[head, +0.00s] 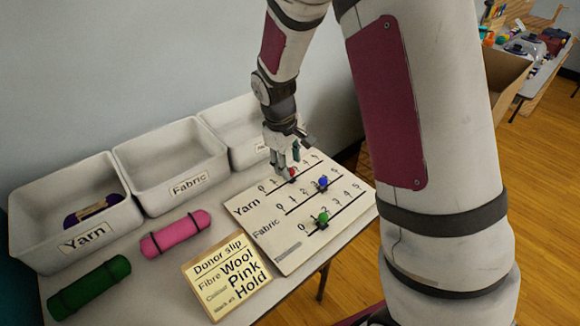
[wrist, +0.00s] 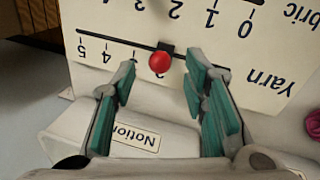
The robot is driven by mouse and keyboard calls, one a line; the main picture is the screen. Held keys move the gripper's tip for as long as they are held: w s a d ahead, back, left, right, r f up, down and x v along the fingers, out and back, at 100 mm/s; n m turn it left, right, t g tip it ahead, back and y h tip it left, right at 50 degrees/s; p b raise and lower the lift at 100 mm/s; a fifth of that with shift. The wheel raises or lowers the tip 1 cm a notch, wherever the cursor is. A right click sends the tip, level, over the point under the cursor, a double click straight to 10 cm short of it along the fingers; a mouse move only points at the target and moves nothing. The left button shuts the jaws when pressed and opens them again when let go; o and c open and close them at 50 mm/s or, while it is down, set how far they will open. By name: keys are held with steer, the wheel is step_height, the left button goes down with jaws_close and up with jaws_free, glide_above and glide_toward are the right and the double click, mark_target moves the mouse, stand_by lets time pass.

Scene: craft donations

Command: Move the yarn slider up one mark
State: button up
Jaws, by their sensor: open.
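The slider board (head: 283,255) lies on the table with several marked rows. The yarn slider's red knob (head: 292,173) sits on its row near my gripper (head: 287,165). In the wrist view the board appears upside down, and the red knob (wrist: 160,62) shows between the two fingertips of my gripper (wrist: 160,68). My gripper is open, with a gap on both sides of the knob in that view. The numeral beside the knob is partly covered, and the fingers hide nearby marks. The 5 and 4 marks lie to its left.
A blue knob (head: 322,183) and a green knob (head: 322,217) sit on neighbouring rows. The donor slip (head: 227,277), a pink roll (head: 175,234) and a green roll (head: 89,288) lie left of the board. The Yarn bin (head: 84,238) and Fabric bin (head: 189,187) stand behind.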

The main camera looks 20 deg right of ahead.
step_height(320, 180, up, 9)
steer(key=a, duration=0.1)
steer(key=shift+s+a+r, duration=0.2)
steer(key=shift+s+a, duration=0.1)
steer(key=shift+s, duration=0.15)
steer(key=s+r+m+t+y+p, duration=0.1)
steer(key=s+r+m+t+p, duration=0.35)
steer(key=s+r, duration=1.1)
steer(key=s+r+p, duration=0.3)
steer(key=s, duration=0.5)
steer(key=s+a+r+m+g+y+p, duration=0.1)
steer(key=s+r+p, duration=0.2)
steer(key=s, duration=0.5)
steer(key=shift+s+r, duration=0.25)
steer(key=shift+r, duration=0.4)
